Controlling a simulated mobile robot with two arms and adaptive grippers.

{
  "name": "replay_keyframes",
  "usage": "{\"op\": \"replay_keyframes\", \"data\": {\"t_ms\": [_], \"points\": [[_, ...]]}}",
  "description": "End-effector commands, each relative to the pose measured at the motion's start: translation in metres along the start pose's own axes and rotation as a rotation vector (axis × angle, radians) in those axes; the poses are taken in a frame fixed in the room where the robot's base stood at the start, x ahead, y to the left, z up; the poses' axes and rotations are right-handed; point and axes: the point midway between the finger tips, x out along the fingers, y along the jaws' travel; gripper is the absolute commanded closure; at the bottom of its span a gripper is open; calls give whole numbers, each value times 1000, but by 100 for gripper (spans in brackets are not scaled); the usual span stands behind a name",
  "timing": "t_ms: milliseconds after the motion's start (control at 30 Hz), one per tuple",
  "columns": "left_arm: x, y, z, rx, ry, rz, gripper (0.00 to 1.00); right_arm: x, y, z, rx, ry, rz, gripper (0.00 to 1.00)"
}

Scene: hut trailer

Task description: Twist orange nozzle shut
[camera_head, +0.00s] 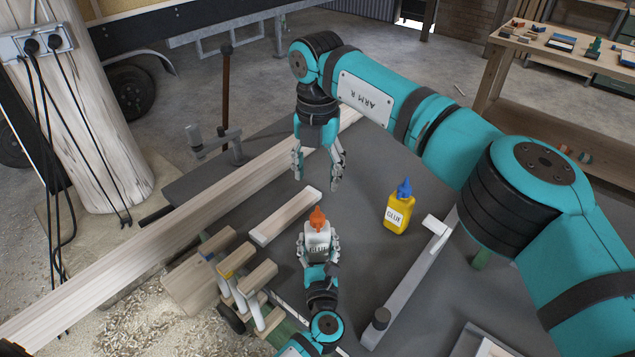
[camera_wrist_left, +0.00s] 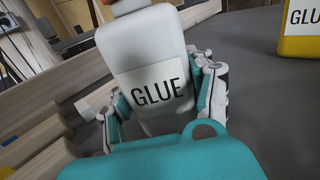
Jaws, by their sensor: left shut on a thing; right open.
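A white glue bottle (camera_head: 317,240) with an orange nozzle (camera_head: 317,217) stands upright on the dark grey table. My left gripper (camera_head: 318,250) is shut around the bottle's body from the near side. In the left wrist view the white bottle (camera_wrist_left: 150,75) with its GLUE label is between the two fingers; only the bottom of the orange part (camera_wrist_left: 128,6) shows at the top edge. My right gripper (camera_head: 318,178) is open and empty, pointing down, beyond the bottle and above the nozzle in the picture. Whether the nozzle is open or shut is too small to tell.
A yellow glue bottle (camera_head: 398,212) with a blue nozzle stands to the right. A wooden block (camera_head: 285,216) lies left of the white bottle. A long plank (camera_head: 170,235) crosses the left side. Clamps (camera_head: 245,285) stand at the lower left. A metal bar clamp (camera_head: 415,275) lies right.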

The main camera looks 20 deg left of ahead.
Motion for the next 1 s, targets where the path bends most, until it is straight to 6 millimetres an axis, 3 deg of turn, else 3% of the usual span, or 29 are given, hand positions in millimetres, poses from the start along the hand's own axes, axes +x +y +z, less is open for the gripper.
{"op": "replay_keyframes", "data": {"t_ms": [367, 400, 567, 867, 1000], "points": [[0, 0, 1, -1, -3, 0, 99, -2, 0, 0, 0, -1, 0, 46], [0, 0, 1, -1, -3, 0, 40, -2, 0, 0, 0, -1, 0, 46], [0, 0, 1, 0, -2, 0, 19, -1, 0, 0, 0, -1, 0, 46], [-1, 0, 0, 0, 0, 0, 18, -1, 0, 0, 0, -1, 0, 46], [-14, 0, 0, 0, 1, -1, 18, -1, 0, 0, 0, -1, 0, 46]]}}
